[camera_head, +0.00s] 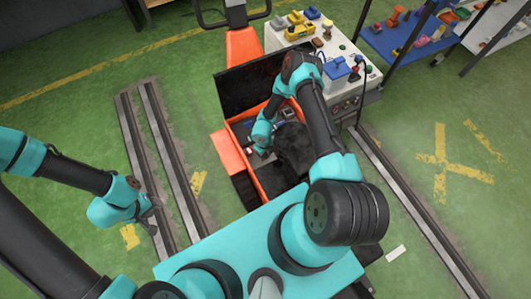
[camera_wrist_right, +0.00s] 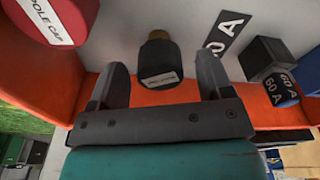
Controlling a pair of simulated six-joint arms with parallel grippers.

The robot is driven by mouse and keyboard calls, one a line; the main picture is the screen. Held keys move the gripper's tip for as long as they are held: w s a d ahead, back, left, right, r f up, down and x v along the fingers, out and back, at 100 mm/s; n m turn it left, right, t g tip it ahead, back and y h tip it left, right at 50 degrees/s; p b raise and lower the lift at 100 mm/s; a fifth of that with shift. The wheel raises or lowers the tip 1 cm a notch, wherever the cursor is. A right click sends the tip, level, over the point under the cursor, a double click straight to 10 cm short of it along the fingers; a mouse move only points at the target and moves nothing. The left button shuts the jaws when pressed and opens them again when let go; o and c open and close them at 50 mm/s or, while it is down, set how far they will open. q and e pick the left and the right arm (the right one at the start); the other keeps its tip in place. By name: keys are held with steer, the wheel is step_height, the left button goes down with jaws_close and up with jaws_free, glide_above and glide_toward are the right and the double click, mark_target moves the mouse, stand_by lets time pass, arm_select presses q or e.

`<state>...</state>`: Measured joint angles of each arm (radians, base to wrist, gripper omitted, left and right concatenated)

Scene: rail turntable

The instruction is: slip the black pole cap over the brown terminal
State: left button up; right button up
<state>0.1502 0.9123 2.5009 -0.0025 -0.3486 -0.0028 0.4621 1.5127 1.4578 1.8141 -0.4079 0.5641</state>
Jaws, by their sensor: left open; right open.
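The black pole cap (camera_wrist_right: 158,65), with a white label, shows in the right wrist view between the fingers of my right gripper (camera_wrist_right: 163,82). The fingers are apart, with a gap on each side of the cap. The brown terminal (camera_wrist_right: 159,35) shows just beyond the cap and in line with it. The cap hides part of it, and I cannot tell how far over it the cap sits. In the head view my right gripper (camera_head: 262,151) is inside the orange vehicle's open bay. My left gripper (camera_head: 149,213) is open and empty over the floor rails at left.
A red cap (camera_wrist_right: 50,15) labelled POLE CAP is at left in the wrist view. A black block (camera_wrist_right: 264,58) and a 60 A piece (camera_wrist_right: 282,90) are at right. The orange bay wall (camera_head: 228,165) surrounds my right gripper. A cluttered white bench (camera_head: 335,50) stands behind.

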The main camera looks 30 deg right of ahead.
step_height(320, 180, up, 17)
steer(key=w, duration=0.2)
steer(key=shift+a, duration=0.25)
steer(key=shift+r, duration=0.1)
stand_by(0.8)
step_height(320, 180, up, 6)
steer(key=w+n+t, duration=0.2)
steer(key=n+t, duration=0.2)
steer(key=n, duration=0.9)
steer(key=s+a+r+n+g+y, duration=0.1)
steer(key=s+a+r+n+y, duration=0.1)
steer(key=s+n, duration=0.5)
steer(key=s+a+r+n+y, duration=0.2)
steer(key=s+n, duration=0.5)
steer(key=n, duration=0.4)
steer(key=shift+s+a+r+g, duration=0.25)
steer(key=shift+a+r+g, duration=0.25)
steer(key=shift+r, duration=0.55)
steer(key=shift+a, duration=0.1)
